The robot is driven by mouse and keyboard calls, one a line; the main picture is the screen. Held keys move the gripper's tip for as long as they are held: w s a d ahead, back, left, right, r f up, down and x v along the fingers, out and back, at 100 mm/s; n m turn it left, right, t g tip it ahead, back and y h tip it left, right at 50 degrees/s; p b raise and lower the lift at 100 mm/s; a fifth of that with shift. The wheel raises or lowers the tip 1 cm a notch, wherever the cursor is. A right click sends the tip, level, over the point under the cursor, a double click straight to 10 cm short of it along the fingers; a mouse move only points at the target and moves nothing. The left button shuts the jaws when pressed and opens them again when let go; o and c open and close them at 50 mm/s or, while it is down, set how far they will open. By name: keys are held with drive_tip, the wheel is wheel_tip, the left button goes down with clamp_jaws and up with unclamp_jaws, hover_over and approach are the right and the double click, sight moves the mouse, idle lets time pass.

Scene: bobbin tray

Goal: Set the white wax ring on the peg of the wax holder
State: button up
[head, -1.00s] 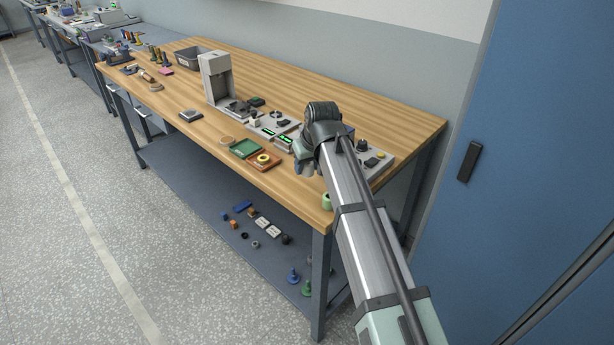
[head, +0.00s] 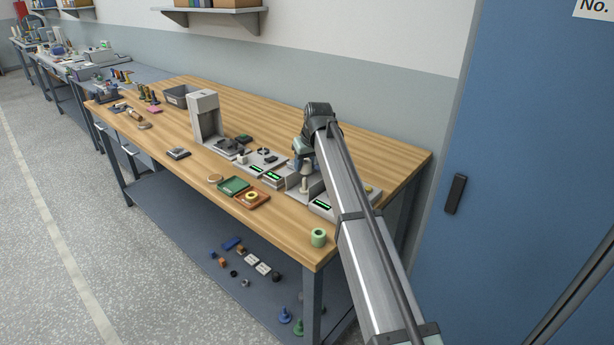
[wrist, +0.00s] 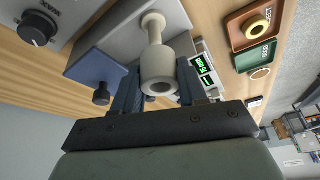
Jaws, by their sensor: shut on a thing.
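My gripper (head: 303,158) is at the right part of the bench, pointing down. In the wrist view its blue fingers (wrist: 158,92) are shut on the white wax ring (wrist: 158,68), a thick short tube whose open end faces the camera. A cream peg (wrist: 154,33) with a round flange shows just beyond the ring, roughly in line with it. It stands by a grey holder (wrist: 121,35). I cannot tell whether the ring is around the peg or only above it. In the head view the peg shows small below my gripper (head: 304,186).
A blue plate (wrist: 93,66) and a dark knob (wrist: 101,97) lie close to the fingers. Units with green displays (head: 273,176) stand nearby. A green tray (head: 233,186), a brown tray (head: 247,201) and a green roll (head: 318,237) are near the front edge.

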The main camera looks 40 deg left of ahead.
sight(305, 179)
drive_tip(key=shift+w+a+r, duration=0.15)
drive_tip(key=shift+w+a, duration=0.15)
drive_tip(key=shift+a, duration=0.2)
drive_tip(key=shift+f, duration=1.25)
drive_tip(key=shift+f, duration=2.65)
drive_tip(key=o, duration=1.1)
drive_tip(key=shift+d+r, duration=0.1)
drive_tip(key=shift+r, duration=0.05)
